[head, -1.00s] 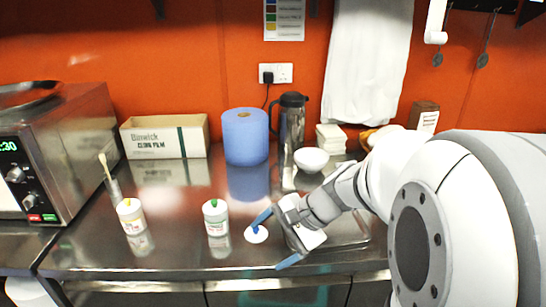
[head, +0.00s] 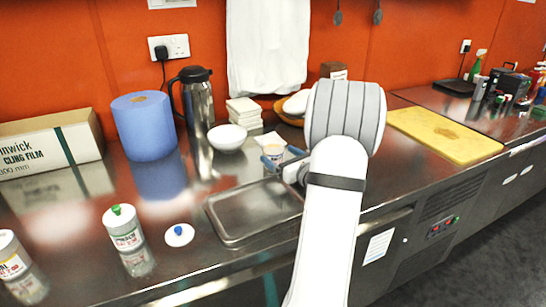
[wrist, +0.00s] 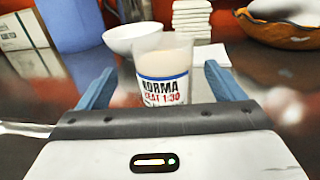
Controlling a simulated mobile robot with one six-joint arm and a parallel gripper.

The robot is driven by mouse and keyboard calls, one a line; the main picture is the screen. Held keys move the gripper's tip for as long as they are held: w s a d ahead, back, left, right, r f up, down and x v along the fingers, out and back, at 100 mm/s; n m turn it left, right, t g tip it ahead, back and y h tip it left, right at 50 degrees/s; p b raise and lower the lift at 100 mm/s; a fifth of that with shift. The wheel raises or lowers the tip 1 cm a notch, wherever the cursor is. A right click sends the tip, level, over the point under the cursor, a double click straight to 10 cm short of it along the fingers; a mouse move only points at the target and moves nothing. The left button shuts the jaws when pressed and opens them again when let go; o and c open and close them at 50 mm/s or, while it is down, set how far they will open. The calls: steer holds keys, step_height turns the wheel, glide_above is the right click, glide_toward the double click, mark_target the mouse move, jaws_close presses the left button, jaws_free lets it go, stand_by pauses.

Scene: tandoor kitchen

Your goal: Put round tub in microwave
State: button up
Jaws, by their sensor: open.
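The round tub (wrist: 165,78) is clear, with pale contents and a label reading KORMA and 1:30. It stands upright behind the metal tray, and it also shows in the head view (head: 273,151). My gripper (wrist: 158,73) is open, with one blue finger on each side of the tub in the wrist view and gaps between. In the head view my gripper (head: 282,158) is low beside the tub, partly hidden by my arm. The tub's lower part is partly hidden by the gripper. The microwave is not in either current view.
A white bowl (head: 227,138), a steel flask (head: 197,100) and stacked white containers (head: 244,110) stand close behind the tub. A metal tray (head: 240,236) lies in front. A blue roll (head: 144,128), a green-capped bottle (head: 124,231) and a white disc (head: 180,240) are further left.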

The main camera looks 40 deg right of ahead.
steer(key=w, duration=0.6)
steer(key=shift+w+d, duration=0.25)
steer(key=shift+w, duration=0.05)
steer(key=shift+r, duration=0.1)
steer(key=c, duration=1.3)
